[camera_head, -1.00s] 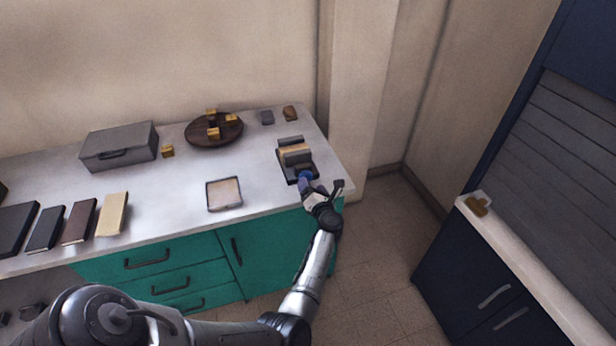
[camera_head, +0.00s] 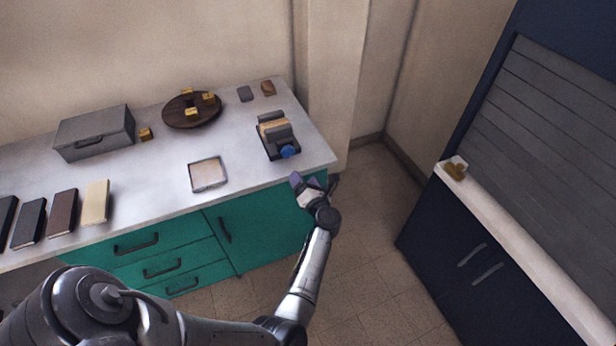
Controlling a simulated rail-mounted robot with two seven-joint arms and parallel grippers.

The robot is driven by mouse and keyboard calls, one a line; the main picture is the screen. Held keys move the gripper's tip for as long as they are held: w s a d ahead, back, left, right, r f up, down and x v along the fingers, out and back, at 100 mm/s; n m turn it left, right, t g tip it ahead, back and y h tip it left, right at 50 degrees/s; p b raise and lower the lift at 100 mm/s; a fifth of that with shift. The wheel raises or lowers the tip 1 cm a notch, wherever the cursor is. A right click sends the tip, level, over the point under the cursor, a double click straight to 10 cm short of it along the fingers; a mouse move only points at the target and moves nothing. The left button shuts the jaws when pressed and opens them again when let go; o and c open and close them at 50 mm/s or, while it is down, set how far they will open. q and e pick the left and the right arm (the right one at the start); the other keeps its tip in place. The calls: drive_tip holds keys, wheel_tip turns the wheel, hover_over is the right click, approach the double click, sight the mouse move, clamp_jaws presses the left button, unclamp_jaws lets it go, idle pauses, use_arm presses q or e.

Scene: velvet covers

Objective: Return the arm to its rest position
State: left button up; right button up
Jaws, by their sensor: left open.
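My left arm (camera_head: 310,265) comes in from the lower left and reaches up to the front right corner of the white counter. My left gripper (camera_head: 315,184) is open and empty, just off the counter's front edge. It is apart from the dark device with a blue knob (camera_head: 288,152) that stands on the counter just beyond it. My right gripper is out of view.
The white counter (camera_head: 150,190) holds a grey box (camera_head: 95,132), a round dark tray (camera_head: 178,120) with small yellow blocks, a square tile (camera_head: 208,174) and several book-like slabs (camera_head: 62,212). A dark cabinet (camera_head: 440,250) stands at right. Floor between is clear.

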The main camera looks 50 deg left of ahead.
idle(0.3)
use_arm(q)
drive_tip(key=w+d+r+m+t+h, duration=0.1)
drive_tip(key=d+r+m+t+h, duration=0.25)
drive_tip(key=m+t, duration=0.45)
drive_tip(key=w+d+r+m+t+h, duration=0.1)
drive_tip(key=d+r+m+t+h, duration=0.25)
drive_tip(key=m, duration=0.65)
drive_tip(key=s+d+f+m+h, duration=0.3)
drive_tip(key=d+m+h, duration=0.2)
drive_tip(key=d+m, duration=0.15)
drive_tip(key=s+d+f+m+h, duration=0.2)
drive_tip(key=d+m+h, duration=0.3)
drive_tip(key=m, duration=0.3)
drive_tip(key=s+d+f+m+g, duration=0.2)
drive_tip(key=s+d+m+g, duration=0.15)
drive_tip(key=s, duration=0.55)
drive_tip(key=s+d+f+m+g, duration=0.2)
drive_tip(key=s+m+g, duration=0.3)
drive_tip(key=s, duration=0.4)
drive_tip(key=s+d+f+m+g, duration=0.2)
drive_tip(key=s+d+m+g, duration=0.15)
drive_tip(key=s, duration=0.55)
wheel_tip(320, 180, up, 37)
drive_tip(key=p, duration=3.7)
drive_tip(key=shift+w+r+h, duration=0.2)
drive_tip(key=shift+w+h, duration=0.1)
drive_tip(key=shift+w, duration=0.1)
